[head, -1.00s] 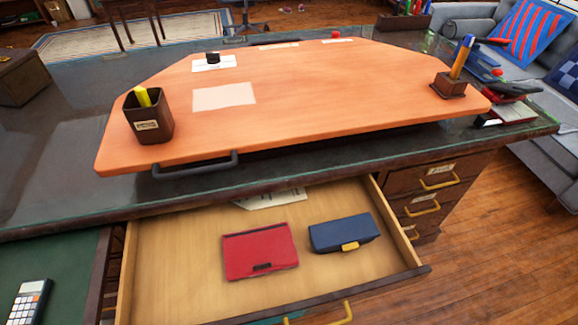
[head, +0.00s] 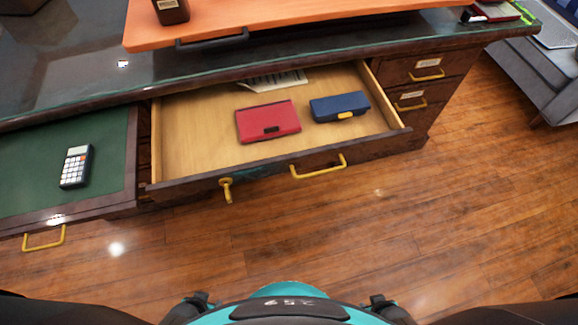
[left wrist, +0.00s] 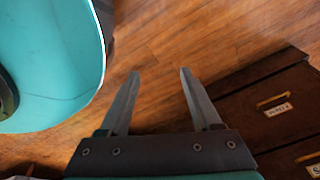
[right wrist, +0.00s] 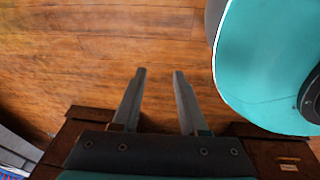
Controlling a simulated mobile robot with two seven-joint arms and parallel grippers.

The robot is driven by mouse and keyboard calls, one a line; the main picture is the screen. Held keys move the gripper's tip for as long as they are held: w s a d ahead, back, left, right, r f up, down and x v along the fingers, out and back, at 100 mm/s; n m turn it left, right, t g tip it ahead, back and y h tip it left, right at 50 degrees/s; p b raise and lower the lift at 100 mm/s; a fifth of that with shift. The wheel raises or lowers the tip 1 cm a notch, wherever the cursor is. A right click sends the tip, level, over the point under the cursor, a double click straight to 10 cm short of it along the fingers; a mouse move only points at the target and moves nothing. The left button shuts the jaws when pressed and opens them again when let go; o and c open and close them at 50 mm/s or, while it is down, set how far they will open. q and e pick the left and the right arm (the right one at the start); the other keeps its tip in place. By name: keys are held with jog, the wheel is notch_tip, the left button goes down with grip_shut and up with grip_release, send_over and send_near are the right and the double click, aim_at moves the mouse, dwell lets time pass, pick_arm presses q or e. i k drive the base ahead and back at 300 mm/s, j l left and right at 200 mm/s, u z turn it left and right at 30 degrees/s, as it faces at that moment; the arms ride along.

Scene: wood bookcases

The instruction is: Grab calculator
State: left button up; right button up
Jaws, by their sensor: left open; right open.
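The calculator (head: 76,166) is dark with a light keypad and lies on the green surface (head: 112,185) of the pulled-out left part of the desk, in the head view at the left. Neither wrist view shows it. My left gripper (left wrist: 158,75) is open and empty, with wood floor and brown drawer fronts beyond it. My right gripper (right wrist: 158,73) is open and empty over the wood floor. Neither gripper's fingers can be made out in the head view.
An open wooden drawer (head: 190,140) holds a red case (head: 268,122), a blue case (head: 340,106) and a paper (head: 272,82). Drawers with yellow handles (head: 427,75) stand at the right. An orange raised board (head: 290,20) lies above. The floor (head: 400,220) in front is clear.

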aim_at(75, 172)
jog(key=u, duration=1.75)
